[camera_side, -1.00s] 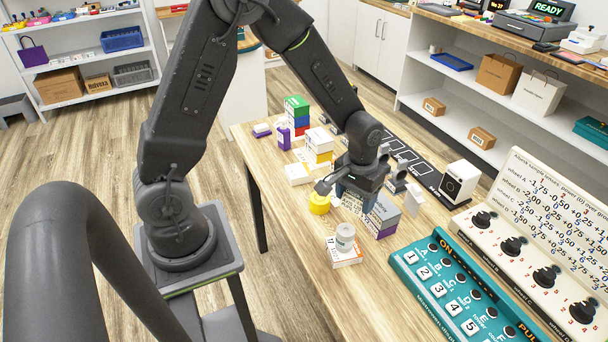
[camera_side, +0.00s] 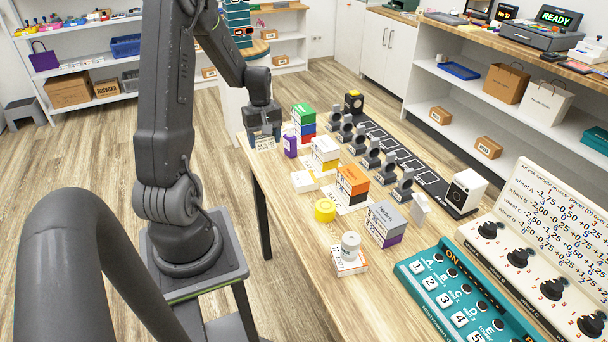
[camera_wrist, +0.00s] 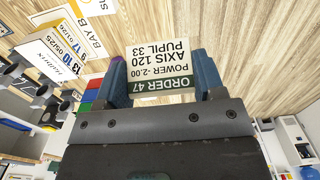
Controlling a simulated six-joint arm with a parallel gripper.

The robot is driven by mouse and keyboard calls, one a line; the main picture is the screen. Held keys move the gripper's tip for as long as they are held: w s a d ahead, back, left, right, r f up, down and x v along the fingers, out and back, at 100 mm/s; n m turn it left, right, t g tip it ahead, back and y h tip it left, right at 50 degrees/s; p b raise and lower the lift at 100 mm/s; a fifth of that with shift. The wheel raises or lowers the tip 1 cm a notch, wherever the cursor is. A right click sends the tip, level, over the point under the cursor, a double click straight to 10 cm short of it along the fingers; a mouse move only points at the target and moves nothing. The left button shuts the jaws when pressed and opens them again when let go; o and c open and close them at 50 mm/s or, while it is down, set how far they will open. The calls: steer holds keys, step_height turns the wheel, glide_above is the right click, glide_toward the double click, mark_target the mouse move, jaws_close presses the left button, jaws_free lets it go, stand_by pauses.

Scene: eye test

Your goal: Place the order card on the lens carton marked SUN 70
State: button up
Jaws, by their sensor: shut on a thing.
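My gripper (camera_side: 264,132) is shut on the order card (camera_side: 265,143), held at the far left end of the table. Lens cartons stand in stacks to the right of my gripper: green, blue and red (camera_side: 303,116); white and yellow (camera_side: 325,150); orange and black (camera_side: 352,184); grey and purple (camera_side: 386,220). I cannot read SUN 70 on any carton.
A purple bottle (camera_side: 290,145) stands just right of my gripper. Several dark upright holders (camera_side: 370,155) line up behind the cartons. The teal button panel (camera_side: 450,290) is at front right.

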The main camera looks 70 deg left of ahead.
glide_above(304, 177)
step_height(304, 177, down, 7)
steer(key=shift+a+r, duration=0.1)
steer(key=shift+f, duration=1.9)
steer(key=shift+f, duration=0.1)
steer(key=o, duration=0.9)
